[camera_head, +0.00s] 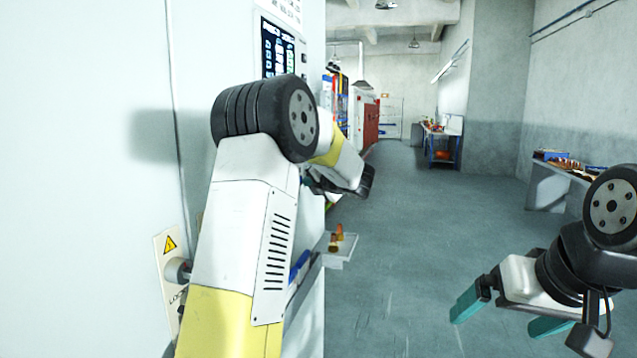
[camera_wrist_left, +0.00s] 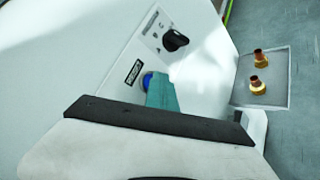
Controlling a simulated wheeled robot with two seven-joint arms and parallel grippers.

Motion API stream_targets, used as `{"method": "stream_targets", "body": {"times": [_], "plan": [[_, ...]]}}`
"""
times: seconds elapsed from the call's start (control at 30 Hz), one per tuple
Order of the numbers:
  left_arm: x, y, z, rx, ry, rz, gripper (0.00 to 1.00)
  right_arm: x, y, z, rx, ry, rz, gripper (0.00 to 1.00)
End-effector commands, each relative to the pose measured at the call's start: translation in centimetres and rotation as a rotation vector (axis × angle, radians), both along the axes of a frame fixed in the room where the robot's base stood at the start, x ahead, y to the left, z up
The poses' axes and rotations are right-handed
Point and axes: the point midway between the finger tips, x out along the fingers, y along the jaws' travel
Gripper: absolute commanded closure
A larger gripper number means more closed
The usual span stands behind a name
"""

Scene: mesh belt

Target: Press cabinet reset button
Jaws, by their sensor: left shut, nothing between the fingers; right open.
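The blue button (camera_wrist_left: 148,80) sits on the white cabinet panel (camera_wrist_left: 120,50) in the left wrist view, beside a small dark label whose text is too blurred to read surely. My left gripper (camera_wrist_left: 162,93) is shut and empty, its teal tip right at the button and covering part of it. I cannot tell whether the tip touches or presses the button. In the head view my left arm hides the button and most of that gripper. My right gripper (camera_head: 509,314) is open and empty at the lower right, over the floor, away from the cabinet (camera_head: 80,120).
A black rotary knob (camera_wrist_left: 175,40) is on the panel near the button. A small grey tray (camera_head: 343,247) with brass fittings (camera_wrist_left: 257,85) juts out from the cabinet. A lit screen (camera_head: 280,50) is higher up. The floor at right is open, up to a workbench (camera_head: 568,172).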

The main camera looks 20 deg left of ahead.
Motion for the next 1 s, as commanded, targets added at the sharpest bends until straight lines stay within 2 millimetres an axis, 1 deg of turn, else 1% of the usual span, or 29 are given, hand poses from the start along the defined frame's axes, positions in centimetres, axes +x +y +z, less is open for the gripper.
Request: {"method": "stream_targets", "body": {"times": [0.3, 0.67, 0.77, 1.0], "plan": [[-0.1, -1.5, 0.0, 0.000, 0.001, 0.001, 1.00, 0.0, 0.0, 0.0, 0.000, 0.000, 0.000, 0.02], [-0.1, -1.7, 0.0, 0.000, 0.001, 0.001, 1.00, 0.0, 0.0, 0.0, 0.000, 0.000, 0.000, 0.02], [-0.1, -2.0, 0.0, 0.000, 0.000, 0.000, 1.00, 0.0, 0.0, 0.0, 0.000, 0.000, 0.000, 0.02], [-0.1, -4.2, 0.0, 0.000, 0.000, -0.002, 1.00, 0.0, 0.0, 0.0, 0.000, 0.000, 0.000, 0.02]]}}
